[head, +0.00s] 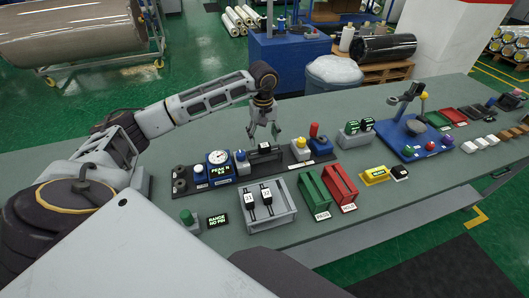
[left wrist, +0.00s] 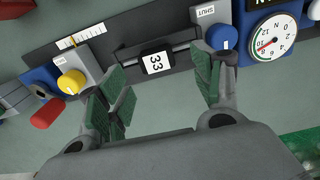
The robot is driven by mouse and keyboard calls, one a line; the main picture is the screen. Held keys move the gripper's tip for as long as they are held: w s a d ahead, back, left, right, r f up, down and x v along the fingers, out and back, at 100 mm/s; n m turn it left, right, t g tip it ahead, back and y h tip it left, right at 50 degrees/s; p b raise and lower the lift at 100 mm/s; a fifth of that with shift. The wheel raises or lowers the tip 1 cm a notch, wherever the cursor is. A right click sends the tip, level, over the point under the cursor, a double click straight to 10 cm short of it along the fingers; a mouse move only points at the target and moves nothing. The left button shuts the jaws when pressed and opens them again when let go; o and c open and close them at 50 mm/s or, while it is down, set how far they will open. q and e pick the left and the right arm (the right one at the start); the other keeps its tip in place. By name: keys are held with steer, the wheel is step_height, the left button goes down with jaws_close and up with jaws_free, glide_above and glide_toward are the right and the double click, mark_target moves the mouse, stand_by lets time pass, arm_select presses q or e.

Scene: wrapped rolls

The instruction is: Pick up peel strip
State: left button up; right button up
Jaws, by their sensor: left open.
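A black peel strip with a white tag marked 33 (left wrist: 158,62) lies in a dark fixture on the long base. In the head view this strip (head: 265,149) is just beyond my gripper's tips. My left gripper (head: 263,133) is open and empty. In the left wrist view its green-padded fingers (left wrist: 165,82) are spread, with the tagged strip beyond the gap between them. Two more black strips with white tags (head: 258,204) lie in a grey tray (head: 282,220). My right gripper is not in view.
Beside the strip's fixture are a dial gauge (head: 219,158), a yellow knob (left wrist: 71,82) and a red handle (head: 314,130). Green (head: 314,195) and red (head: 341,187) bins stand right of the tray.

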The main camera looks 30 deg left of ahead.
mark_target(265, 145)
arm_select(q)
steer(key=shift+s+d+f+p, duration=0.15)
steer(key=shift+f+p, duration=0.1)
steer(key=shift+f, duration=0.4)
steer(key=shift+w+d+f+p, duration=0.15)
steer(key=shift+f+p, duration=0.1)
steer(key=shift+f, duration=1.65)
steer(key=c, duration=1.1)
